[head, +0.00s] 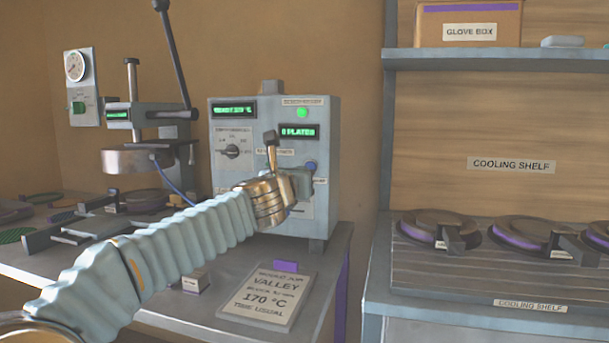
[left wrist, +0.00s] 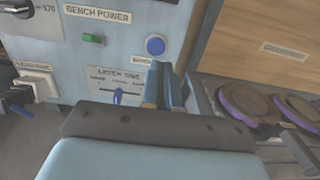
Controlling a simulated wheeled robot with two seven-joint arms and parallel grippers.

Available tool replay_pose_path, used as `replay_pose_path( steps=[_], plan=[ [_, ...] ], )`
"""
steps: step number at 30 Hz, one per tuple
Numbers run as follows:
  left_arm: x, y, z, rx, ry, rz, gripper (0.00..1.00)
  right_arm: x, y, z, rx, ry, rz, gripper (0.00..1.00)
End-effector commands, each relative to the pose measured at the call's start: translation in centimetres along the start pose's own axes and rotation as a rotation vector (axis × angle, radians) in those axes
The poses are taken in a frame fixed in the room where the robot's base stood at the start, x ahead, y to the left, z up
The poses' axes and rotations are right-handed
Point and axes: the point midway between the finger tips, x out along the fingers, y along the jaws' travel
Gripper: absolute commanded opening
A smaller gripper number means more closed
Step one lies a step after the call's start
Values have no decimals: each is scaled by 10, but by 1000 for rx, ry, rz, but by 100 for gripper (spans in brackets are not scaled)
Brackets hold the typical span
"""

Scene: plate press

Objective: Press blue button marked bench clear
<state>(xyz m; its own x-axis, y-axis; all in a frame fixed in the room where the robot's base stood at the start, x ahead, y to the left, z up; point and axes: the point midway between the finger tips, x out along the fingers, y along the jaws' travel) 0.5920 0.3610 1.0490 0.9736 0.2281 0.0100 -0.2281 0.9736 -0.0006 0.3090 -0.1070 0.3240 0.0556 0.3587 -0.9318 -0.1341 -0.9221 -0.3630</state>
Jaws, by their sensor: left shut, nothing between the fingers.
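The blue button (left wrist: 155,46) is a round knob on the front of the grey control box (head: 225,170). It also shows in the head view (head: 310,166), just above my left gripper (head: 303,184). The label under the button is mostly hidden by the fingers. My left gripper is shut and empty. In the left wrist view its fingertips (left wrist: 164,68) are in front of the box, a little below and right of the button. I cannot tell whether they touch the panel; the button looks uncovered. My right gripper is in neither view.
A green switch (left wrist: 92,39) under a bench power label sits left of the button, with a slider (left wrist: 117,96) below. A recipe card (head: 268,297) lies on the bench. The plate press (head: 140,158) stands left. The cooling shelf (head: 440,272) with several purple-edged plates is right.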

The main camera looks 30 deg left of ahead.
Motion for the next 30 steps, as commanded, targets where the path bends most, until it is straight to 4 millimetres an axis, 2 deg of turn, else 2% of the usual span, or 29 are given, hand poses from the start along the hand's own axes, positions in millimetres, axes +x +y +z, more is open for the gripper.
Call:
replay_pose_path(
  steps=[6, 12, 30],
  plan=[
    [-38, 0, 1, 0, -3, -2, 0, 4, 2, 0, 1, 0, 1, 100],
    [-56, 0, 1, 0, -1, -1, 0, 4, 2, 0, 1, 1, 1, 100],
    [-59, -1, 1, -1, -1, -1, 0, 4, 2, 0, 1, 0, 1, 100]
  ],
)
